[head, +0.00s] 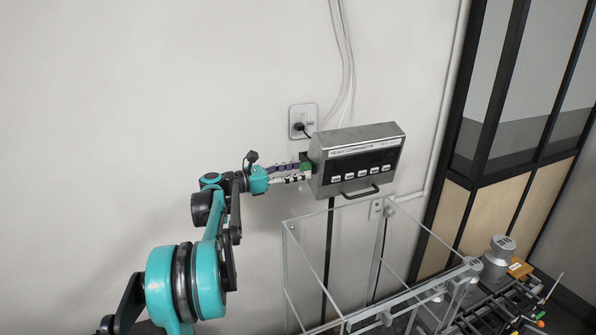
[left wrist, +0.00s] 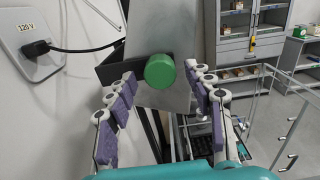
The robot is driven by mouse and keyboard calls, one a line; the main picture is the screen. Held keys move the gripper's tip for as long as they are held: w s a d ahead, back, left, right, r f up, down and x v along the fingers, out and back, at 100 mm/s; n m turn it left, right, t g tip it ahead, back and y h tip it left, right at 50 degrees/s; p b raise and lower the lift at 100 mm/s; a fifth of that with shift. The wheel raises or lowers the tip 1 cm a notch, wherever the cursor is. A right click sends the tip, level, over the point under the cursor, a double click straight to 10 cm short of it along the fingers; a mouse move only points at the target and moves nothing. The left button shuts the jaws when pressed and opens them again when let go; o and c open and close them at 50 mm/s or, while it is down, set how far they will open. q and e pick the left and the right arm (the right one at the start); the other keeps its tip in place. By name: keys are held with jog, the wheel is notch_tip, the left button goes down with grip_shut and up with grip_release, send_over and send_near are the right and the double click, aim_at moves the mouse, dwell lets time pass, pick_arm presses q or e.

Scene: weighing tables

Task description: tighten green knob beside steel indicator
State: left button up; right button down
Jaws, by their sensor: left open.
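The green knob (left wrist: 160,71) sits on the side of the steel indicator (left wrist: 160,98), next to a black bracket. In the head view the knob (head: 306,167) shows at the left side of the indicator (head: 357,157), which is a metal box with a dark display and a row of white buttons. My left gripper (head: 291,172) reaches in from the left, level with the knob. In the left wrist view my left gripper (left wrist: 164,91) is open, its purple-padded fingers on either side of the knob with gaps between. My right gripper is not in view.
A wall outlet (head: 302,121) with a black plug is above the gripper; it also shows in the left wrist view (left wrist: 28,52). A clear-walled frame (head: 340,212) stands below the indicator. Metal weights (head: 497,251) stand at the lower right. The wall at left is clear.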

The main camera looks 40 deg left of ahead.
pick_arm(q)
jog(key=shift+d, duration=0.1)
jog(key=shift+w, duration=0.1)
jog(key=c, duration=1.2)
jog(key=shift+o, duration=0.2)
